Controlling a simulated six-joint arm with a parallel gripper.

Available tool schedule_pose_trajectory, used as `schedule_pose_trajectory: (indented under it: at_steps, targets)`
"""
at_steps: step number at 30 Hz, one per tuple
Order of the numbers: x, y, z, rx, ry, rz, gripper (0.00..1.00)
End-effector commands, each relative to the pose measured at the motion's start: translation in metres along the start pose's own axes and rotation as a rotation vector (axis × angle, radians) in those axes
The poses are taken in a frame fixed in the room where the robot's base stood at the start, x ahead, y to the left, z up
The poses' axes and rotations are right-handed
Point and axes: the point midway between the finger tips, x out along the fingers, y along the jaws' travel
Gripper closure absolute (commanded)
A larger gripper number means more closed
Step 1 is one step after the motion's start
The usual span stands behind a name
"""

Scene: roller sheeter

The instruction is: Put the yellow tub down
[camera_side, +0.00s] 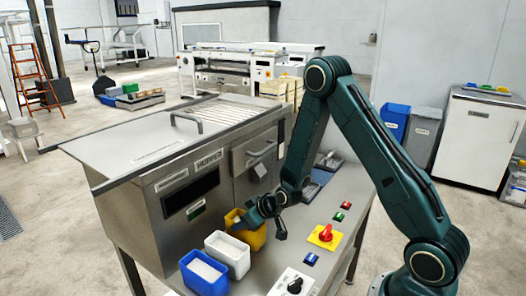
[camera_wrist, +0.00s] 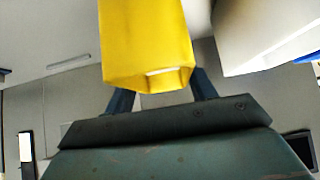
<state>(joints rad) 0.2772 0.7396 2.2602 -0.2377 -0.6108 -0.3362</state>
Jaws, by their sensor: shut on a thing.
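My gripper (camera_side: 250,214) is shut on the yellow tub (camera_side: 249,233) in the side view. The tub is at the right end of a row with a white tub (camera_side: 229,254) and a blue tub (camera_side: 205,272). In the wrist view the yellow tub (camera_wrist: 146,45) fills the upper middle, between my fingers (camera_wrist: 160,95). A white tub (camera_wrist: 270,35) shows close to its right. I cannot tell whether the yellow tub touches the steel worktop (camera_side: 275,256).
The steel machine housing (camera_side: 150,215) with labels stands left of the tubs. A red knob on a yellow plate (camera_side: 326,235), small coloured buttons (camera_side: 311,259) and a white box with a black knob (camera_side: 293,286) sit on the worktop to the right.

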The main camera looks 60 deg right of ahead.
Motion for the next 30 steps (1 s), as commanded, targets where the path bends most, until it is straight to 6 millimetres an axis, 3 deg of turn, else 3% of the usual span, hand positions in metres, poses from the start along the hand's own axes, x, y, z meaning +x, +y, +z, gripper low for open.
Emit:
schedule_pose_trajectory:
  at_steps: [10,11,14,30]
  targets:
    - [0.002,0.0,0.0014,0.0,0.001,0.0,0.76]
    - [0.002,-0.0001,0.002,0.0,0.0,-0.001,0.4]
    - [0.0019,-0.0001,0.0017,0.0,0.0,0.0,0.22]
    - [-0.0049,0.0002,-0.0009,0.0,0.001,0.0,0.22]
